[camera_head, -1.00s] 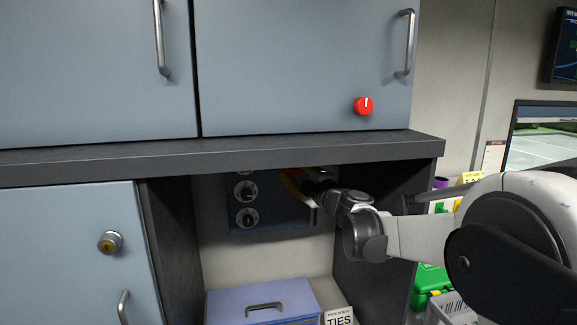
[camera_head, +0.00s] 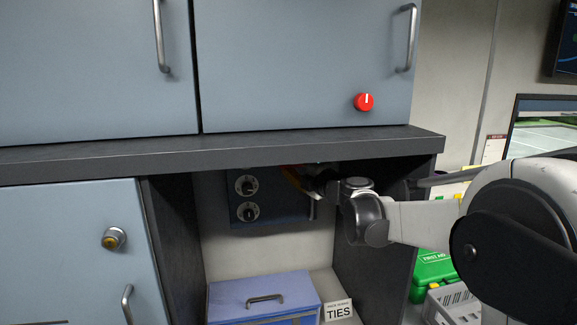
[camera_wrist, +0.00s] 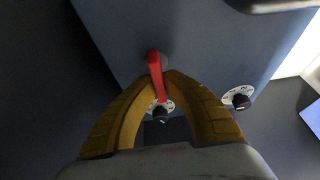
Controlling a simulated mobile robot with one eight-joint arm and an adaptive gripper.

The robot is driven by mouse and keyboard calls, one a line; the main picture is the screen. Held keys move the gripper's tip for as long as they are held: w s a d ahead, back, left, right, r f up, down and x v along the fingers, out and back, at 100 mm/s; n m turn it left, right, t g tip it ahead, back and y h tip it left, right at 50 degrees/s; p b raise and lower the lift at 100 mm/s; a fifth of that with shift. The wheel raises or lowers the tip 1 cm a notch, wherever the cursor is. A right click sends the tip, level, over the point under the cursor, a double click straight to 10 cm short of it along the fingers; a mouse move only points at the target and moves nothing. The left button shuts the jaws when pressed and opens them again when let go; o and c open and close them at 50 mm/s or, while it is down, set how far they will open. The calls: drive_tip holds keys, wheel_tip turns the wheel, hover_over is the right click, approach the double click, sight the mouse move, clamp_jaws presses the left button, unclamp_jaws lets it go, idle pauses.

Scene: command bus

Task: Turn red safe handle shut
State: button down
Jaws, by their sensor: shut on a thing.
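The red safe handle (camera_wrist: 156,75) is a slim red bar on the front of the blue-grey safe (camera_head: 280,212), in the cabinet niche. In the wrist view, the yellow fingers of my gripper (camera_wrist: 160,86) are closed around the bar, one on each side. In the head view my gripper (camera_head: 293,178) is at the upper right of the safe front, and the handle cannot be made out there. Two dark dials, an upper dial (camera_head: 246,185) and a lower dial (camera_head: 247,211), are left of my gripper.
A dark shelf edge (camera_head: 230,152) runs close above my gripper. A red round knob (camera_head: 363,102) is on the upper cabinet door. A blue box (camera_head: 225,296) and a TIES label (camera_head: 338,310) stand below the safe. A green first-aid case (camera_head: 432,272) is to the right.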

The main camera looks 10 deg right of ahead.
drive_tip(key=c, duration=1.5)
unclamp_jaws()
drive_tip(key=v, duration=1.2)
drive_tip(key=shift+a, duration=0.1)
